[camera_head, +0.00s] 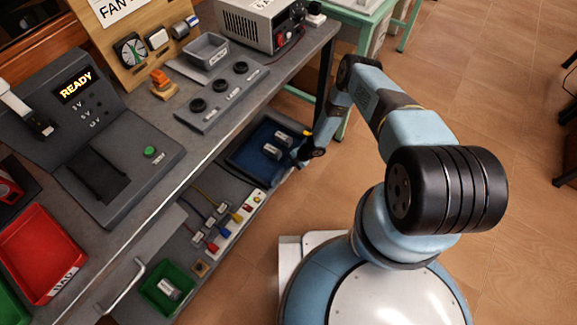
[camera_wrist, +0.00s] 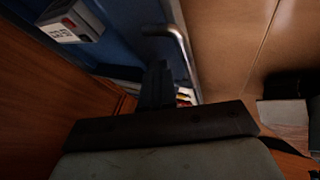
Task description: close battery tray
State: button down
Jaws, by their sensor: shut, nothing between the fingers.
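The blue tray (camera_head: 243,158), which appears to be the battery tray, sits low under the bench edge and holds grey blocks (camera_head: 272,151). In the wrist view its blue surface (camera_wrist: 125,20) fills the top, with a grey labelled block (camera_wrist: 70,20) at the upper left. A bent metal handle (camera_wrist: 178,42) shows beside the blue. My gripper (camera_head: 308,152) is at the right end of the tray, low beside it. In the wrist view my dark fingers (camera_wrist: 156,82) are together and empty, close to the handle; contact cannot be told. How far the tray is out is unclear.
The bench top (camera_head: 225,125) overhangs the tray. A power strip with coloured plugs (camera_head: 235,222) and a green bin (camera_head: 168,288) lie left of the tray. Another handle (camera_head: 122,290) sticks out at the lower left. Wooden floor (camera_head: 480,70) is open at the right.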

jog(key=shift+w+a+r, duration=0.25)
jog(key=shift+w, duration=0.3)
jog(key=s+d, duration=0.3)
jog(key=shift+d+f, duration=0.2)
jog(key=shift+f, duration=0.05)
jog(key=v, duration=1)
jog(key=shift+s+d, duration=0.2)
jog(key=shift+s, duration=0.1)
